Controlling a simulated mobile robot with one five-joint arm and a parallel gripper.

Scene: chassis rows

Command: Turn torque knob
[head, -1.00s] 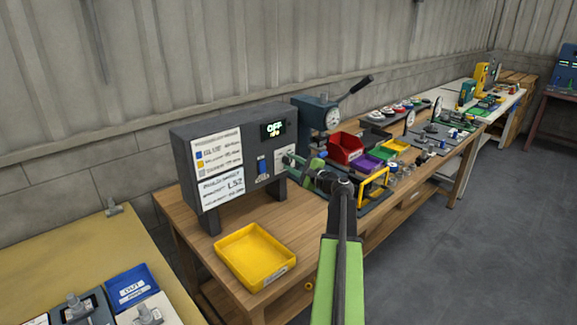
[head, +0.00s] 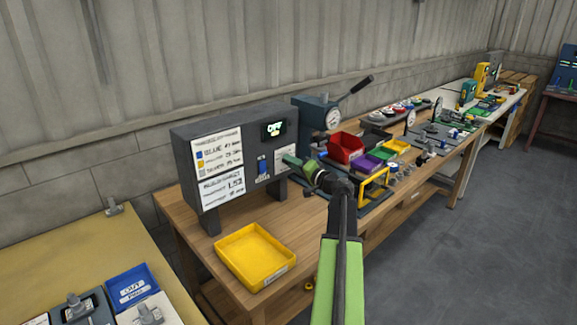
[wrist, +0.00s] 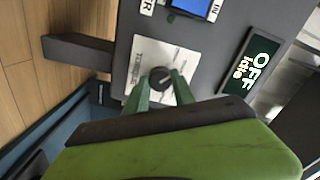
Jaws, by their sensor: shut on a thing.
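The dark round torque knob (wrist: 160,78) sits on the front of the grey control box, over a white label, in the wrist view. My gripper (wrist: 160,88) has its two green fingers closed on either side of the knob. In the head view my gripper (head: 289,161) reaches the right part of the front of the control box (head: 208,217), and the knob is hidden behind it. The display (wrist: 251,63) reads "OFF" with "Idle" under it in the wrist view. A blue switch (head: 262,165) is left of my gripper.
A yellow tray (head: 283,272) lies on the wooden bench in front of the box. Red, purple and yellow bins (head: 346,146) stand right of my gripper, with a yellow frame (head: 374,188) near them. A lever press (head: 330,113) stands behind.

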